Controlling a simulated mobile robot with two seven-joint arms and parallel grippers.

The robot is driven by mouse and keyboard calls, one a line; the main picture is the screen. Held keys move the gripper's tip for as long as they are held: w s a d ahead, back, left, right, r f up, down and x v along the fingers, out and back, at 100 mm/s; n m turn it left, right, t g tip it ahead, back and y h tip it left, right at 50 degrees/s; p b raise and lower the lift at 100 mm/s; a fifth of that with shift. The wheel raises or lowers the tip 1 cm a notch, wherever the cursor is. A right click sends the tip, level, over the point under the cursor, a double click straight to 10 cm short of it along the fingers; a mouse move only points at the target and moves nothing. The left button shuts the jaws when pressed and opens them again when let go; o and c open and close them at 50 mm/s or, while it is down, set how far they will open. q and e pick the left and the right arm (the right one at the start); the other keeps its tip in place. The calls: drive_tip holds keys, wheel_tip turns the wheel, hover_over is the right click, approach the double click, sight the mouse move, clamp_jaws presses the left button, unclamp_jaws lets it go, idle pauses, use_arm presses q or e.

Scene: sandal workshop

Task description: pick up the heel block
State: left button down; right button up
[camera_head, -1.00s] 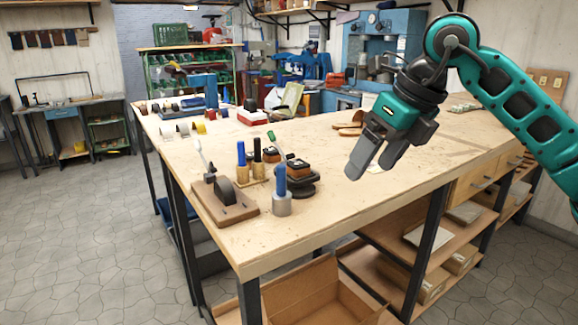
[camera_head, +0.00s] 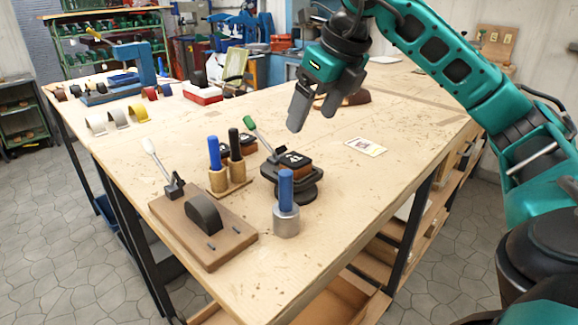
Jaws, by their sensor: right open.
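A dark block with a rounded top (camera_head: 203,214) stands on a brown wooden board (camera_head: 214,258) at the table's near left corner; it looks like the heel block. A toggle lever with a white handle (camera_head: 150,146) is fixed to the board behind it. My right gripper (camera_head: 312,117) is open and empty, its fingers pointing down over the middle of the table. It is well to the right of and beyond the dark block, touching nothing. My left gripper is not in view.
Between them stand blue- and black-handled tools in a wooden holder (camera_head: 239,187), a black round fixture (camera_head: 300,190) with a dark numbered block, and a blue-handled metal cylinder (camera_head: 286,221). A white card (camera_head: 366,147) lies to the right. The table's right side is mostly clear.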

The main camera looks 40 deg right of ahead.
sight(294, 159)
drive_tip(key=b+x, duration=0.1)
drive_tip(key=x, duration=0.9)
drive_tip(key=shift+f, duration=0.1)
drive_tip(key=c, duration=1.1)
drive_tip(key=shift+c, duration=0.2)
